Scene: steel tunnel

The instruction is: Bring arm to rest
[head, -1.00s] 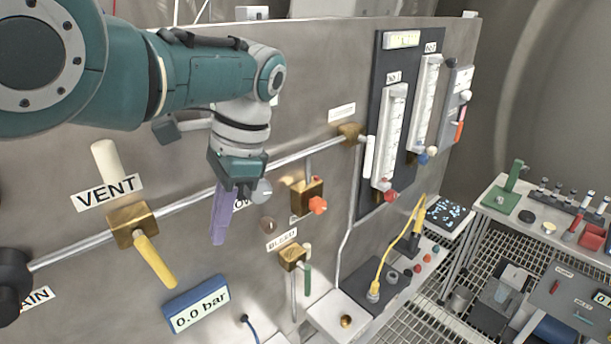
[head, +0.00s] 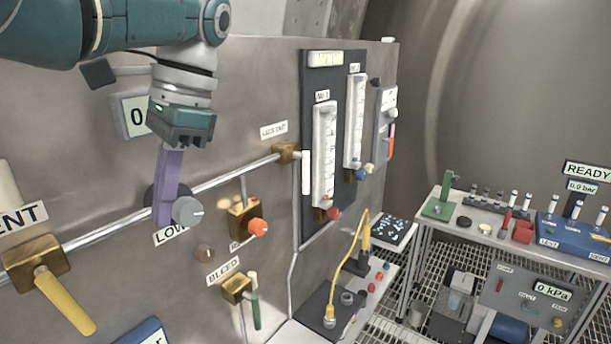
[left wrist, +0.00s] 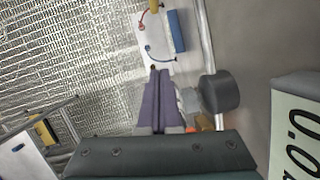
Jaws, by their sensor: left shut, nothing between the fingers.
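My left arm comes in from the upper left in the head view. Its gripper (head: 162,222) has purple fingers pointing down in front of the steel panel (head: 235,120). The fingers are shut and empty, and they also show together in the left wrist view (left wrist: 160,75). In the head view they overlap a grey knob (head: 187,211) above the LOW label; I cannot tell whether they touch it. A dark round knob (left wrist: 220,91) stands just right of the fingers in the left wrist view. My right gripper is not in view.
A pipe (head: 225,177) crosses the panel. A yellow-handled valve (head: 65,303), a red-knobbed valve (head: 257,227) and a green-handled BLEED valve (head: 255,311) stick out. Flow meters (head: 323,155) stand to the right. A bench (head: 480,235) with instruments is at far right.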

